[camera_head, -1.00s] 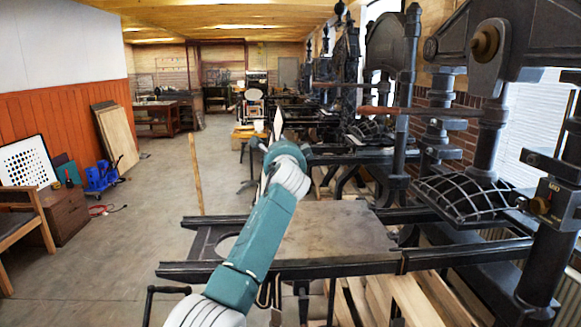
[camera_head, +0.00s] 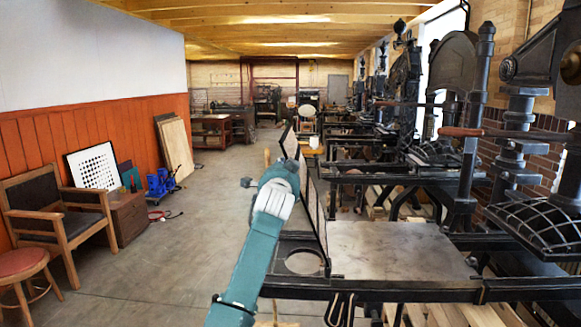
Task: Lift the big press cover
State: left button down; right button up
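The big press cover (camera_head: 313,208), a thin dark-framed panel, stands nearly upright at the left end of the nearest press's bed (camera_head: 390,250), seen almost edge-on. Its upper section (camera_head: 289,140) leans up and left. My teal and white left arm comes up from the bottom, left of the middle, and its joint overlaps the cover's left side in the picture. A small grey part (camera_head: 248,182) juts out left of that joint. The fingers cannot be made out, so I cannot tell their state or whether they touch the cover. My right gripper is not in view.
More black hand presses (camera_head: 405,85) line the right side. A wooden-armed chair (camera_head: 60,215), a red stool (camera_head: 25,270) and blue equipment (camera_head: 160,182) stand along the left wall. The concrete floor (camera_head: 185,250) on the left is open.

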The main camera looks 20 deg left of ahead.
pick_arm(q)
jog(key=shift+s+a+r, duration=0.1)
jog(key=shift+a+r, duration=0.05)
jog(key=shift+r, duration=0.05)
jog(key=c, duration=1.7)
grip_release()
jog(key=shift+c, duration=0.2)
jog(key=shift+o, duration=0.9)
jog(key=shift+f, duration=0.15)
jog(key=v, duration=1.2)
